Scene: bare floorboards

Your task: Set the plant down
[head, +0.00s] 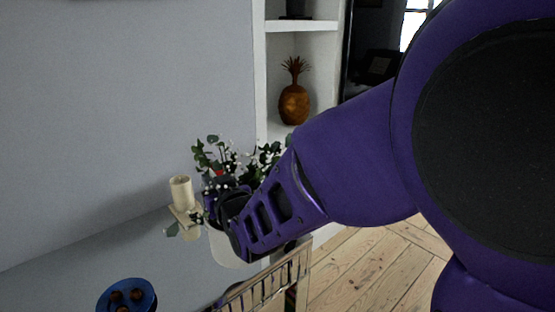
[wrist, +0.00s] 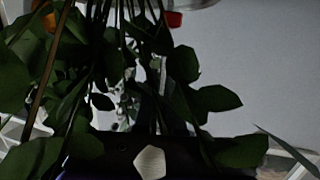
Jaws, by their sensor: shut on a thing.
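The plant (head: 212,157) has green leaves and small white flowers, with a spot of red. A white pot or vase (head: 224,249) shows below it, partly behind my gripper. My gripper (head: 214,203) is shut on the plant, at its lower part; the fingertips are mostly hidden by leaves and my own wrist. In the wrist view, dark leaves and stems of the plant (wrist: 205,100) fill the middle and left, very close to the camera. I cannot tell whether the pot's base touches a surface.
A cream candle (head: 181,191) on a pale holder stands just left of the plant. A blue bowl (head: 104,301) with brown balls is at the lower left. A gold-framed rail (head: 262,282) is below my gripper. A pineapple ornament (head: 294,103) sits on the wall shelf behind.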

